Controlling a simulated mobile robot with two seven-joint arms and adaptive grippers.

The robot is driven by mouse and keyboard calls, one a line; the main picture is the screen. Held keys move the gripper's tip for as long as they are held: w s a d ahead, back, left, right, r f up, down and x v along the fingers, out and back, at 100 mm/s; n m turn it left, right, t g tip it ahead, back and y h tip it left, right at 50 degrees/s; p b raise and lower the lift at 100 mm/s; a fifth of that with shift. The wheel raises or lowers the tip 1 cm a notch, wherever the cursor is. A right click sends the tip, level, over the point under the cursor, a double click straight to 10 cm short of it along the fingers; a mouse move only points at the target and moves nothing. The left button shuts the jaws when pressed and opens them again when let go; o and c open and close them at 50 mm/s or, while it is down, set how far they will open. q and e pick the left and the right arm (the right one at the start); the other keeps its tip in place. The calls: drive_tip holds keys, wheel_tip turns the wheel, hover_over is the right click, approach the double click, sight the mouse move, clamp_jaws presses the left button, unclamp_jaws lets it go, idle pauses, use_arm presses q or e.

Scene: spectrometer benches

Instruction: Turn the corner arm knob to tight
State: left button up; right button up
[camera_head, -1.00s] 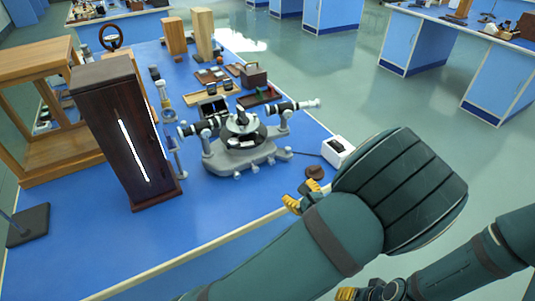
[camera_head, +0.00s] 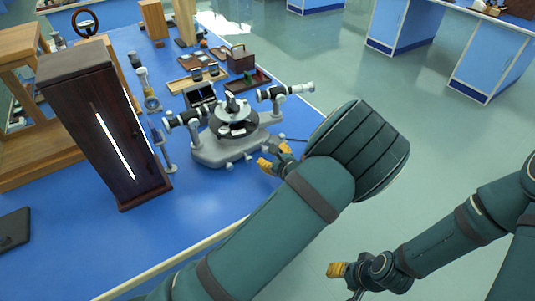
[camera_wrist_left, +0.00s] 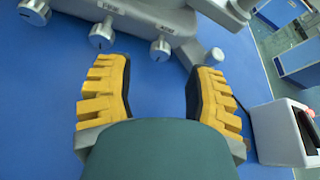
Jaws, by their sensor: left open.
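The grey spectrometer (camera_head: 235,132) stands on the blue bench, its round table between two telescope-like arms. In the left wrist view several silver knobs stick out of its grey base: one at the top left (camera_wrist_left: 35,12), two in the middle, (camera_wrist_left: 102,36) and (camera_wrist_left: 160,49), and a plain rounded one (camera_wrist_left: 208,62) at the right. I cannot tell which is the corner arm knob. My left gripper (camera_head: 273,161), also in the left wrist view (camera_wrist_left: 158,95), is open and empty, its yellow fingers just short of the knobs. My right gripper (camera_head: 338,270) hangs low at the right, its opening unclear.
A dark wooden cabinet with a lit slit (camera_head: 110,130) stands left of the spectrometer. Trays and small boxes (camera_head: 195,78) lie behind it. A white box with a dark top part (camera_wrist_left: 283,132) sits right of the left gripper. Blue bench top (camera_head: 195,215) in front is clear.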

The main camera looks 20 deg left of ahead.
sight(266, 151)
use_arm(q)
drive_tip(key=shift+x, duration=2.05)
drive_tip(key=shift+o, duration=0.3)
clamp_jaws()
